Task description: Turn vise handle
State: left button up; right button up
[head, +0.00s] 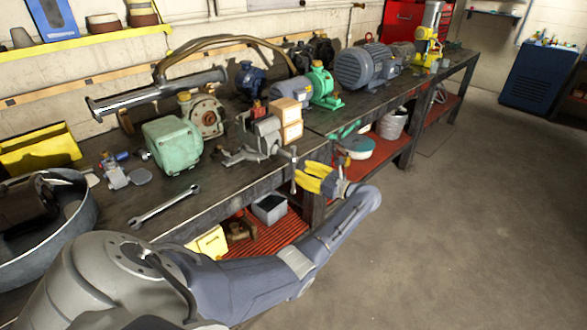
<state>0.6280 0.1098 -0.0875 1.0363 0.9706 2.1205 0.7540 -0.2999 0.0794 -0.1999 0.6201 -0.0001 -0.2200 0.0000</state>
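The grey vise (262,138) is fixed at the front edge of the workbench, left of the picture's centre. Its handle (293,172) is a thin bar hanging nearly upright in front of the bench edge. My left gripper (304,177) has yellow fingers and reaches in from the right side of the handle. The fingers are apart with a dark gap between them, and their tips are close to the bar. I cannot tell whether they touch it or reach around it. My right gripper is not in view.
A wrench (164,206) lies on the workbench left of the vise. A green motor (172,144) and cardboard boxes (288,120) stand near the vise. A grey bin (269,208) sits on the red lower shelf. The floor (450,230) to the right is clear.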

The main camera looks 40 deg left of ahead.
pick_arm(q)
jog(key=shift+s+a, duration=0.15)
jog(key=shift+a, duration=0.95)
jog(key=shift+s+a, duration=0.1)
jog(key=shift+a, duration=1)
jog(key=shift+o, duration=0.3)
grip_shut()
jog(key=shift+r, duration=0.1)
